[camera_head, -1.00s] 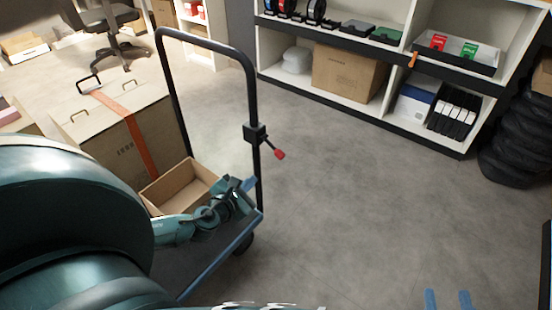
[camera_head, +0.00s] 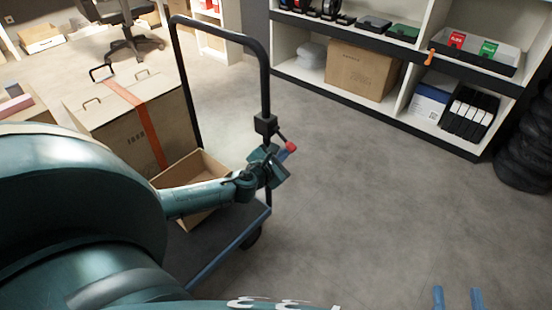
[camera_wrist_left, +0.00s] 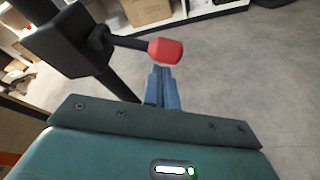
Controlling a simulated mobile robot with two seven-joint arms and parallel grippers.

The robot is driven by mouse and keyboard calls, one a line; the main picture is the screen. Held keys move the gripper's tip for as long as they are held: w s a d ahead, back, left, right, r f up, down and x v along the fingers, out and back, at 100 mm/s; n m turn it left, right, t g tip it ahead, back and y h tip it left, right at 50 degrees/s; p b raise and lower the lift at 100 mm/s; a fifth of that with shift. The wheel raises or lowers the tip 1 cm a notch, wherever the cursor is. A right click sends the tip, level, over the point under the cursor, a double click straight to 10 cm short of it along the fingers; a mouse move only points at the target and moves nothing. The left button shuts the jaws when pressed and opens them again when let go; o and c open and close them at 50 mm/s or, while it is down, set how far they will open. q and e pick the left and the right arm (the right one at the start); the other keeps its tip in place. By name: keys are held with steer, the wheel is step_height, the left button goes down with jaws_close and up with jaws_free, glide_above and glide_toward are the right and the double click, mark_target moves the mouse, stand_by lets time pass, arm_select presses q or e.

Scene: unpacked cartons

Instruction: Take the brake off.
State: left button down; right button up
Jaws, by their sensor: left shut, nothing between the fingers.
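The brake is a black block (camera_head: 265,124) on the right post of the cart's handle. Its short lever points right and down and ends in a red knob (camera_head: 291,146). In the left wrist view the red knob (camera_wrist_left: 166,50) and the black block (camera_wrist_left: 68,40) show clearly. My left gripper (camera_head: 284,154) is at the knob; its blue fingers (camera_wrist_left: 162,86) are shut and empty, just below the knob in the wrist view. I cannot tell whether they touch it. My right gripper (camera_head: 458,298) shows only two blue fingertips, apart and empty, at the lower right.
The cart deck (camera_head: 205,245) carries a large carton (camera_head: 120,125) with an orange strap and a small open box (camera_head: 207,160). A shelf unit (camera_head: 400,125) stands behind. Black stacked tyres (camera_head: 525,150) are at the right. The floor right of the cart is clear.

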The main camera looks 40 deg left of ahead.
arm_select(q)
steer(key=shift+d+r, duration=0.15)
steer(key=shift+r, duration=0.1)
steer(key=shift+r, duration=0.1)
arm_select(e)
steer(key=shift+w, duration=0.1)
arm_select(q)
steer(key=shift+d+r+n+p, duration=0.1)
steer(key=shift+d+n+p, duration=0.15)
steer(key=shift+p, duration=0.35)
arm_select(e)
steer(key=shift+w+m+h, duration=0.1)
steer(key=shift+m+h, duration=0.3)
steer(key=shift+h, duration=0.1)
